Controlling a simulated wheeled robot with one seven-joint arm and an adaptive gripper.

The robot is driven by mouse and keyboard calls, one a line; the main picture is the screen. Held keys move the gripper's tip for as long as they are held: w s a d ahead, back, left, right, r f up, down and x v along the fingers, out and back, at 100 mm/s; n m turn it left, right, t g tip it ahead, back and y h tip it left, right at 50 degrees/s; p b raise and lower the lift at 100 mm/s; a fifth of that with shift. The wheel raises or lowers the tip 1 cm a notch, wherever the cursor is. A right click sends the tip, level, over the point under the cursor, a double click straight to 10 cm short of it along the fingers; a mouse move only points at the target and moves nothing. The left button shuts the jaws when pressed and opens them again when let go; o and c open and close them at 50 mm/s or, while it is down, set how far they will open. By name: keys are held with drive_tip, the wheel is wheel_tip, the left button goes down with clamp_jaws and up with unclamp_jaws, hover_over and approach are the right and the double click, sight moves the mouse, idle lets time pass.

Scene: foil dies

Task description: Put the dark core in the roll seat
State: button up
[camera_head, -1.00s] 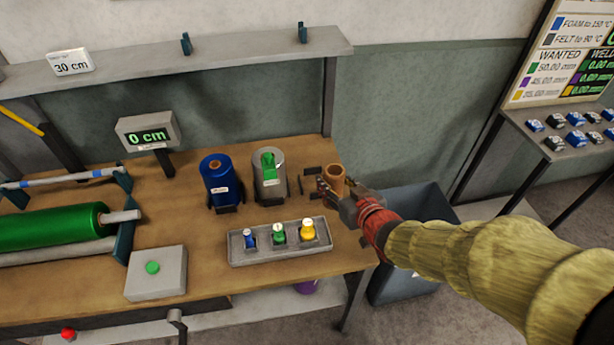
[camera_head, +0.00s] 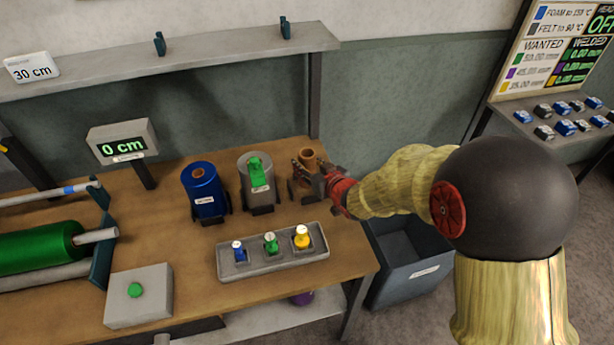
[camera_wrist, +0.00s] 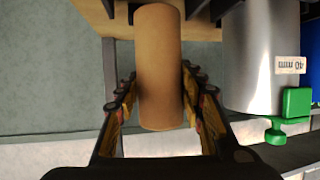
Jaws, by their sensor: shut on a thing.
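A brown tube-shaped core (camera_head: 308,156) stands about upright at the back right of the bench. My gripper (camera_head: 310,170) is shut around it, coming from the right. In the wrist view the core (camera_wrist: 160,60) lies between the two fingers (camera_wrist: 160,88). The dark brackets of a roll seat (camera_head: 294,190) show at the core's foot. In the wrist view dark bracket parts (camera_wrist: 200,6) flank the core's far end. I cannot tell whether the core rests in the seat or hangs just above it.
Left of the seat stand a grey roll (camera_head: 253,182) with a green clip and a blue roll (camera_head: 203,190). A grey tray (camera_head: 290,262) with blue, green and yellow items lies in front. A grey bin (camera_head: 420,265) stands right of the bench.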

drive_tip(key=shift+w+a+f, duration=0.1)
drive_tip(key=shift+w+f, duration=0.25)
drive_tip(key=shift+f, duration=0.05)
drive_tip(key=shift+w+f+b, duration=0.15)
drive_tip(key=shift+f+b, duration=0.5)
drive_tip(key=shift+f, duration=1.05)
drive_tip(key=shift+f, duration=0.2)
drive_tip(key=o, duration=1.1)
drive_tip(key=shift+o, duration=0.3)
drive_tip(key=shift+r, duration=0.15)
